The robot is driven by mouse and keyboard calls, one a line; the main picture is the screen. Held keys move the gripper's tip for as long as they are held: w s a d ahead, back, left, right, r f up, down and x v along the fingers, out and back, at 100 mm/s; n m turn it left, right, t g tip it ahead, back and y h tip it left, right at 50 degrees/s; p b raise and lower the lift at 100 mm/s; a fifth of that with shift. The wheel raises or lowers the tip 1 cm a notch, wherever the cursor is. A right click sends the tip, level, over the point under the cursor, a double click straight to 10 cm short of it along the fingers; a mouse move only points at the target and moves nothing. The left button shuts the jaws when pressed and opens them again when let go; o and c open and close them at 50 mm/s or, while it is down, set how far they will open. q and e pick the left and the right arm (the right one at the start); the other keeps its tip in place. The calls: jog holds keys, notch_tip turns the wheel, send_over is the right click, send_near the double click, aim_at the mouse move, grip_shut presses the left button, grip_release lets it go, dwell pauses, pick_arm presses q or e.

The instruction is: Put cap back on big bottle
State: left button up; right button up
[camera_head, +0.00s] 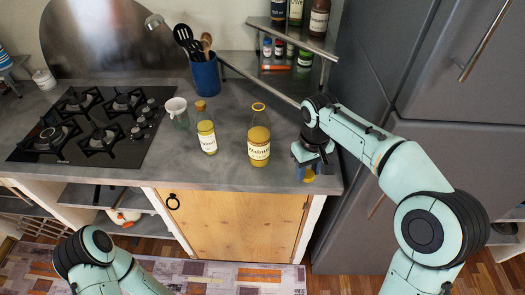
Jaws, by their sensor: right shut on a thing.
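The big bottle (259,137) stands upright on the grey counter, holds yellow-brown contents, has a white label, and its mouth looks open. A smaller bottle (206,129) with a cork-coloured top stands to its left. My right gripper (308,168) is at the counter's front right, to the right of the big bottle and apart from it. It points down and is shut on a small yellow-brown thing (309,177), which looks like the cap; the fingers hide most of it. My left arm shows only in part at the bottom left, and its gripper is out of view.
A black gas hob (92,124) is at the left. A shelf with jars (290,55) is behind, and a grey fridge (440,75) is at the right. The counter before the bottles is clear.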

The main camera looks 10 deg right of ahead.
jog(key=a+f+m, duration=0.1)
jog(key=a+f, duration=0.1)
jog(key=f, duration=0.7)
jog(key=a+f+m, duration=0.1)
jog(key=f, duration=0.8)
jog(key=shift+a+f, duration=0.35)
jog(key=shift+a, duration=0.05)
